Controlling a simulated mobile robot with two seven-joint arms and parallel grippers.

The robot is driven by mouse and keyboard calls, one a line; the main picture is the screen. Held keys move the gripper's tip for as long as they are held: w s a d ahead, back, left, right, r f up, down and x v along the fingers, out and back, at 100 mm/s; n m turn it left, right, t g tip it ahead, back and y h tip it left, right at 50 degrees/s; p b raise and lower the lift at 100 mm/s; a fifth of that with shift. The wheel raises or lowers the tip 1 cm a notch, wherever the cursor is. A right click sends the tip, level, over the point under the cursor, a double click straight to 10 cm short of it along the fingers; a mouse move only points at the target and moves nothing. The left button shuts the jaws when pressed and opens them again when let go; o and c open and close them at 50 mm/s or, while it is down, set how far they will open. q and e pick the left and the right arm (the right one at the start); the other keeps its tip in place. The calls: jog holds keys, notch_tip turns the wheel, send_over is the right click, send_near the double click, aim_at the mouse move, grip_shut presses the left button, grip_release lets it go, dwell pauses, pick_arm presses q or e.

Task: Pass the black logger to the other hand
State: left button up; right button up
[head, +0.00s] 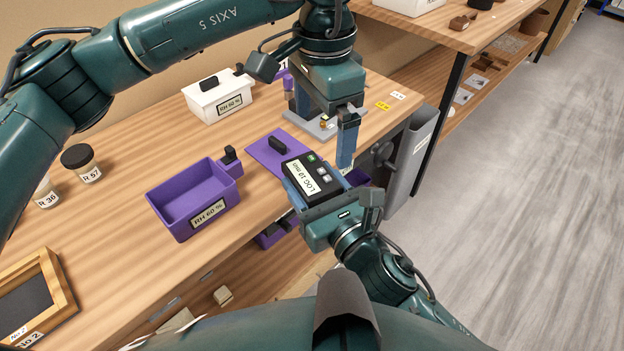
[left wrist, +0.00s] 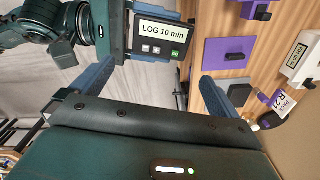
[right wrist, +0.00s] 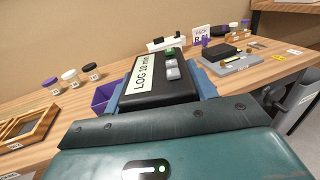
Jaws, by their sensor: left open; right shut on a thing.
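The black logger (head: 326,184), with a white "LOG 10 min" label and small buttons, is held above the table's front edge by my right gripper (head: 305,184). The right wrist view shows the logger (right wrist: 172,86) between both right fingers. My left gripper (head: 347,135) is above and just behind the logger, fingers pointing down. In the left wrist view its two fingers (left wrist: 157,82) are spread with nothing between them, and the logger (left wrist: 160,36) is beyond them, toward the picture's top.
A purple bin (head: 195,201) and a purple lid (head: 268,158) lie on the wooden table left of the logger. A grey bin (head: 412,155) hangs at the table's right end.

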pick_arm(q)
notch_tip(320, 180, up, 4)
jog(key=r, duration=0.1)
pick_arm(e)
jog(key=shift+r, duration=0.1)
pick_arm(q)
jog(key=w+d+f+n+g+h, duration=0.1)
jog(key=w+d+f+n+h, duration=0.2)
jog(key=w+f+n+h, duration=1)
pick_arm(e)
jog(key=shift+a, duration=0.1)
pick_arm(q)
jog(key=s+d+f+n+t+h, duration=0.1)
jog(key=s+f+n+t, duration=0.1)
jog(key=f+n, duration=0.45)
jog(key=s+d+f+n+t+h, duration=0.1)
jog(key=f+n+t+h, duration=0.15)
jog(key=n, duration=0.75)
jog(key=s+a+f+m+t+y, duration=0.3)
jog(key=s+a+f+m+y, duration=0.3)
jog(key=s+m, duration=0.4)
jog(key=s+a+f+m+t+y, duration=0.4)
jog(key=s+a+f+m+y, duration=0.3)
jog(key=s, duration=0.6)
jog(key=a+f+m, duration=0.2)
jog(key=a+m, duration=0.1)
jog(key=a, duration=0.1)
jog(key=shift+s+a+f+m, duration=0.2)
jog(key=shift+s+m, duration=0.05)
jog(key=shift+m, duration=0.1)
